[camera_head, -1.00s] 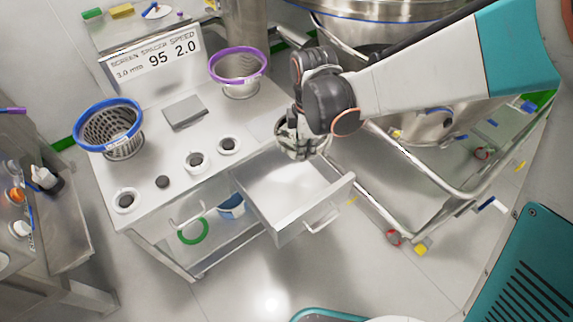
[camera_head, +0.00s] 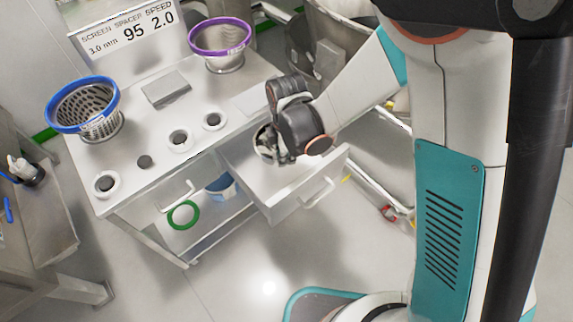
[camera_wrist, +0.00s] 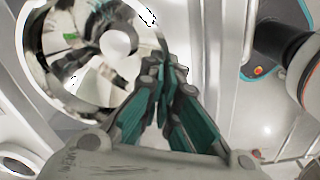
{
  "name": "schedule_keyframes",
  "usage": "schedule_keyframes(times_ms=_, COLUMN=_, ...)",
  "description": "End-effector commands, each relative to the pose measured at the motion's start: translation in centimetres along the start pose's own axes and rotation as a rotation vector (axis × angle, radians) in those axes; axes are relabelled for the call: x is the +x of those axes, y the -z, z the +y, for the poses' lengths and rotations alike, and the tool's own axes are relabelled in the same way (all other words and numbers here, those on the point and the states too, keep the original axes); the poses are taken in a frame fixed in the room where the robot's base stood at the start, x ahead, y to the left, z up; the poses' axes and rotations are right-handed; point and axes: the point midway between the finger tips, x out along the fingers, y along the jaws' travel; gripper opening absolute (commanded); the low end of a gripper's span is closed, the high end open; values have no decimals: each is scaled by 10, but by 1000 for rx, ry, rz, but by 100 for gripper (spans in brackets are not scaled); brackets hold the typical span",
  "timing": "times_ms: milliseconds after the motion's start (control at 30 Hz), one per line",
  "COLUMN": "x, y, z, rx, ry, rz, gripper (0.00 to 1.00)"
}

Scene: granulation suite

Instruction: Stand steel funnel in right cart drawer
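The steel funnel (camera_wrist: 42,78) is a shiny wide bowl with a round opening, filling the left of the wrist view. My gripper (camera_wrist: 163,82) has its teal-padded fingers close together at the funnel's rim and appears to pinch it. In the head view, my gripper (camera_head: 276,153) hangs over the back left part of the open right cart drawer (camera_head: 285,207). The funnel (camera_head: 262,143) shows there only in part, behind my fingers. Its lower end is hidden, so I cannot tell whether it touches the drawer floor.
A blue-rimmed basket (camera_head: 82,104) and a purple-rimmed one (camera_head: 221,46) stand on the cart top. A green ring (camera_head: 183,214) and a blue container (camera_head: 221,186) are on the shelf below. The drawer's front part looks empty. A tubular frame (camera_head: 385,185) stands to the right.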

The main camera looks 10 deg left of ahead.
Motion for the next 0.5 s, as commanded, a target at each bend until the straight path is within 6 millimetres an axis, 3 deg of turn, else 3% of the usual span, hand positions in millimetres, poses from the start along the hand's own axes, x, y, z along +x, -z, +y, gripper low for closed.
schedule_keyframes(times_ms=167, x=13, y=0, z=0, rx=0, ry=0, rz=0, gripper=0)
schedule_keyframes(times_ms=367, x=42, y=0, z=0, rx=1, ry=0, rz=0, gripper=0)
schedule_keyframes(times_ms=500, x=45, y=0, z=0, rx=1, ry=0, rz=0, gripper=0)
